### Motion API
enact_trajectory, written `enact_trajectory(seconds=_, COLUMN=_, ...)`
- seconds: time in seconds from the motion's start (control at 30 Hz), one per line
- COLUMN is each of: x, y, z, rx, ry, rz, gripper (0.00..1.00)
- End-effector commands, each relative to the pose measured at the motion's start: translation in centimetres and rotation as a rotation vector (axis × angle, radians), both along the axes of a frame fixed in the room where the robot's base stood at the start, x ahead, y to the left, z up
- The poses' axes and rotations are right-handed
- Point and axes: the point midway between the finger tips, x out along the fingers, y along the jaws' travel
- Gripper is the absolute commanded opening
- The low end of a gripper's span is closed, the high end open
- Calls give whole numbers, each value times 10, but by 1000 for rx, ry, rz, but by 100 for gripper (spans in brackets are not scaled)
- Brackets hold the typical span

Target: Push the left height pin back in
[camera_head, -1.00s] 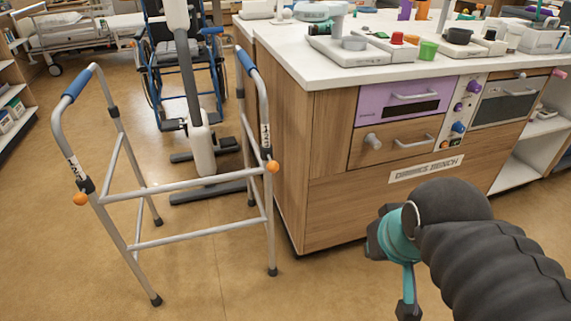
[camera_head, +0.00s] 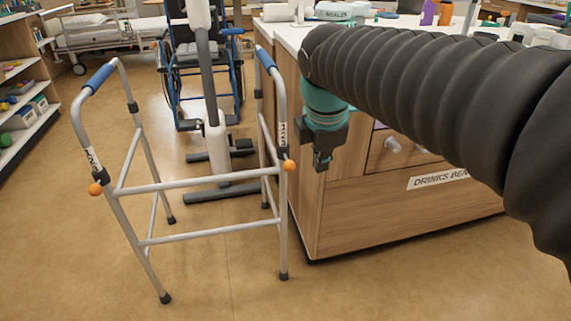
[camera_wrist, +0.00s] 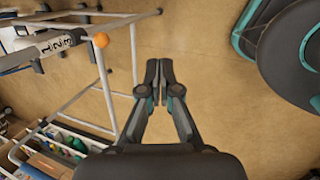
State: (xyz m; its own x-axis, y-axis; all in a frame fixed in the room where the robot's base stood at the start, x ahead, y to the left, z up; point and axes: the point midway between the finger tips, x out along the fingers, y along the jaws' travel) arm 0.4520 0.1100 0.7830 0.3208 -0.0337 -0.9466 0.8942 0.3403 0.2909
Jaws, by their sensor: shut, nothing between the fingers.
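The grey walking frame (camera_head: 190,184) stands upright on the floor, with blue handgrips. The left height pin, an orange knob (camera_head: 96,188), is on its left front leg beside a numbered label. A matching right pin (camera_head: 289,165) is on the right front leg. My gripper (camera_head: 322,160) is shut and empty, pointing down just right of the right pin in the head view and far from the left one. In the wrist view my gripper (camera_wrist: 158,70) has its fingertips together, with one orange knob (camera_wrist: 101,40) left of them, apart; I cannot tell for certain which.
The wooden drinks bench (camera_head: 400,215) stands right of the frame, close behind my gripper. A wheelchair (camera_head: 195,70) and a grey hoist post (camera_head: 207,80) stand behind the frame. A shelf unit (camera_head: 30,125) is at the far left. The floor in front of the frame is clear.

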Motion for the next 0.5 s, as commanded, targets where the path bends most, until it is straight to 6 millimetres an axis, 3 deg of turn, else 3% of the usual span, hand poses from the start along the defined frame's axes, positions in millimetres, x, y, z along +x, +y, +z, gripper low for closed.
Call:
enact_trajectory(seconds=0.03, x=13, y=16, z=-3, rx=-49, ry=15, rz=126, gripper=0)
enact_trajectory(seconds=0.2, x=42, y=58, z=-5, rx=-202, ry=56, rz=524, gripper=0)
enact_trajectory(seconds=0.33, x=55, y=80, z=-8, rx=-280, ry=80, rz=729, gripper=0)
enact_trajectory(seconds=0.5, x=62, y=94, z=-9, rx=-325, ry=95, rz=852, gripper=0)
